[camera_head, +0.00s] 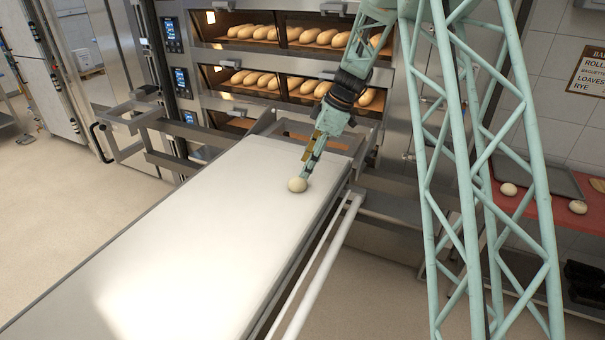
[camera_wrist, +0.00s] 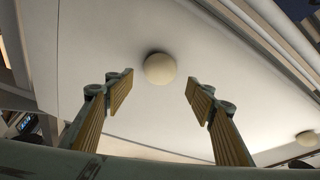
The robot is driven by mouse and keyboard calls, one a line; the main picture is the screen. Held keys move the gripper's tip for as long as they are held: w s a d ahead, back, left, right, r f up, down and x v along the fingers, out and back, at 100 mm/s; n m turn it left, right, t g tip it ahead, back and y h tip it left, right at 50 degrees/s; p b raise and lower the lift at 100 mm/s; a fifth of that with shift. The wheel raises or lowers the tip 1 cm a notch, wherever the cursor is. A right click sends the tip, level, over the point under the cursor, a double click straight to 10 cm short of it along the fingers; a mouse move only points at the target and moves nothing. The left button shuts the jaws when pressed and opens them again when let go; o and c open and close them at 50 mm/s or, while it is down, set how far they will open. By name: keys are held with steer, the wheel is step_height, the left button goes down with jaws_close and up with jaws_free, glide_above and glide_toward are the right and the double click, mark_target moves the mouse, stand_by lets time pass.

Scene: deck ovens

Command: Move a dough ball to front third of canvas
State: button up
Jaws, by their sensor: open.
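A pale round dough ball (camera_head: 298,185) lies on the white canvas (camera_head: 215,215), toward its far end by the ovens and near its right edge. My gripper (camera_head: 306,170) is just above and beside this ball in the head view. In the wrist view the two fingers (camera_wrist: 158,92) are spread apart, and the dough ball (camera_wrist: 160,69) shows beyond the gap between their tips, with bare canvas (camera_wrist: 110,50) around it. The gripper is open and holds nothing. Whether a finger touches the ball cannot be told.
Deck ovens with loaves (camera_head: 255,80) stand behind the canvas. A metal rail (camera_head: 318,262) runs along its right side. On the right, a red table (camera_head: 535,208) carries a dark tray (camera_head: 540,175) and two more dough balls (camera_head: 508,189). The near canvas is clear.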

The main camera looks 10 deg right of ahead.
steer(key=shift+v, duration=2.45)
